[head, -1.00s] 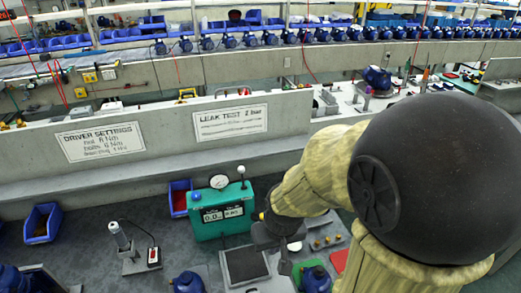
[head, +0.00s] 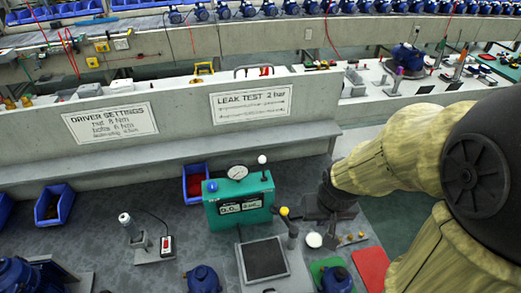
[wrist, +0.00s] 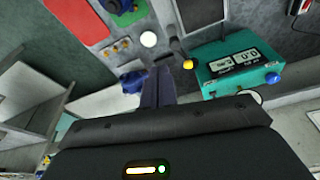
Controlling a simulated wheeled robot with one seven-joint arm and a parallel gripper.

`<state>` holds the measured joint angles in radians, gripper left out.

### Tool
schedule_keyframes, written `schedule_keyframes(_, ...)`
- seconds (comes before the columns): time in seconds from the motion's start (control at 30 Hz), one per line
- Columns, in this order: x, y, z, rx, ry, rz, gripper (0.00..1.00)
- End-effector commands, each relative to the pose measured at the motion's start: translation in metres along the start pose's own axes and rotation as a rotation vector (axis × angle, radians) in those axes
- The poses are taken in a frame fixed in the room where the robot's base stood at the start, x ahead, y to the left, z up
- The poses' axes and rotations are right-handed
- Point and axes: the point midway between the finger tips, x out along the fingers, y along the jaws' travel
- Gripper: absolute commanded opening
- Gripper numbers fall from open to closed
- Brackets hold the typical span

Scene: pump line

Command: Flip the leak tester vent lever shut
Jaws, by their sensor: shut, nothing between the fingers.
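The leak tester is a teal box (head: 222,215) with a round gauge, digital readouts and a blue button, on the grey bench. It also shows in the wrist view (wrist: 222,62). A lever with a yellow knob (head: 284,211) stands at its right front on a dark post. In the wrist view the yellow knob (wrist: 188,64) is just right of my fingers, apart from them. A white ball (head: 262,160) on a stalk tops the tester. My gripper (wrist: 158,75) is shut and empty. In the head view it is right of the lever, its fingertips unclear.
A dark square pad (head: 263,259) lies in front of the tester. A white disc (head: 314,240), brass fittings (head: 351,239), a blue pump on a green mat (head: 337,278) and a red mat (head: 370,270) sit to the right. Blue bins (head: 195,184) stand at left.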

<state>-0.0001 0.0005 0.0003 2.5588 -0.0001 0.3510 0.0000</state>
Motion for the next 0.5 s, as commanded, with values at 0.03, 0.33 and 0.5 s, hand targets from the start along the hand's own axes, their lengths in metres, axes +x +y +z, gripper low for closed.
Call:
schedule_keyframes(0.03,-0.001,-0.001,-0.004,-0.004,0.000,0.000,0.00)
schedule_keyframes(0.33,-0.008,-0.024,-0.088,-0.110,-0.028,-0.009,0.00)
schedule_keyframes(0.5,-0.005,-0.052,-0.157,-0.198,-0.054,-0.025,0.00)
